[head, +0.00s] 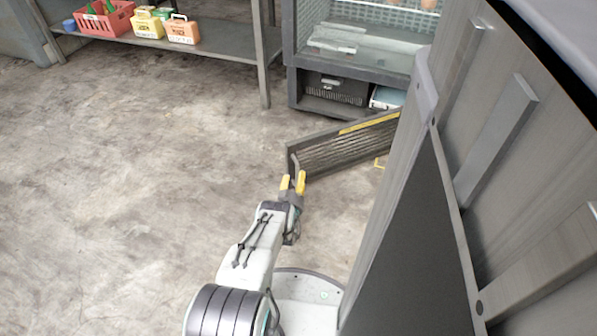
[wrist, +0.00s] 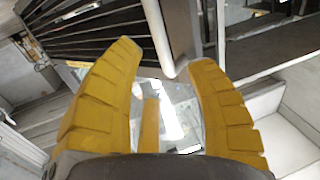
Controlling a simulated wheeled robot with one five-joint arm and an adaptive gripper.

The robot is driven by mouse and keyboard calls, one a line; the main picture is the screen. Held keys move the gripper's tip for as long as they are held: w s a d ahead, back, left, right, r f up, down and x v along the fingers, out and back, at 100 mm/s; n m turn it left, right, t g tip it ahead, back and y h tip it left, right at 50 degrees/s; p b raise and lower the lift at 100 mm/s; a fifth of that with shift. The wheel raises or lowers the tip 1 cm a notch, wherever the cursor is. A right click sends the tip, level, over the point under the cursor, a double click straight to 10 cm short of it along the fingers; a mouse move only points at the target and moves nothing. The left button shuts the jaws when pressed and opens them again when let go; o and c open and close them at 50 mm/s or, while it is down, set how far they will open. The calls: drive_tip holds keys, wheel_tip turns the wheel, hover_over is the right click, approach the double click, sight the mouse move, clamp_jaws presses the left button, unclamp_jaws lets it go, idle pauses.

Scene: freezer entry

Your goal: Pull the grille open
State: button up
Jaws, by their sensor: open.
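The grille (head: 343,147) is a dark slatted panel low in front of the display cabinet, with a yellow strip along part of its top edge. It stands swung out at an angle, its left end out over the floor. My gripper (head: 293,183) is at that left end with its yellow fingers apart. In the wrist view the grille's slats (wrist: 95,30) fill the upper left. A pale upright bar (wrist: 158,35) at its end reaches down between the tips of my open gripper (wrist: 165,62). I cannot tell whether either finger touches it.
The cabinet (head: 290,50) has an open lower bay with a black vented unit (head: 336,88) and a blue-white box (head: 386,97). A large grey panel (head: 400,230) blocks the right side. A shelf (head: 215,38) with a red crate (head: 103,18) stands back left. The left floor is clear.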

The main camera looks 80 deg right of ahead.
sight(298, 172)
drive_tip(key=d+b, duration=0.4)
drive_tip(key=shift+s+f, duration=0.1)
drive_tip(key=shift+f, duration=0.15)
drive_tip(key=shift+d+r+b, duration=0.2)
drive_tip(key=shift+d+b, duration=0.55)
drive_tip(key=shift+d, duration=0.05)
drive_tip(key=shift+c, duration=0.4)
clamp_jaws()
